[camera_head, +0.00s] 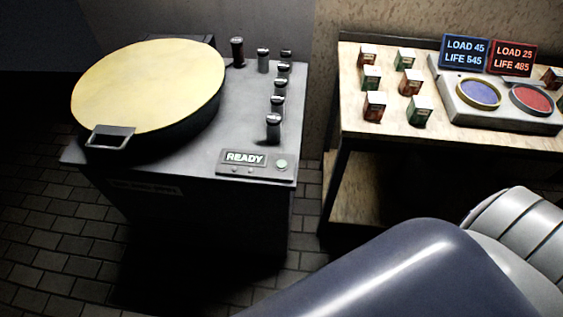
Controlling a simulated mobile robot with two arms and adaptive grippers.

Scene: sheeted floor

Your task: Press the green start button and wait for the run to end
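The green start button (281,164) is a small round pale-green button. It sits on a grey control panel (229,169) at the front right corner of a dark machine. A lit display (245,158) beside the button, on its left, reads READY. A large round pale-yellow lid or disc (150,85) with a front handle (110,136) covers the left of the machine top. Neither gripper shows in the head view, and nothing visible touches the button.
Several small dark metal-topped cylinders (273,127) stand on the machine's right side. A wooden table (341,113) at right holds several small red and green boxes, a grey unit (505,112) with blue and red pads, and two signs (464,54). My arm fills the lower right.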

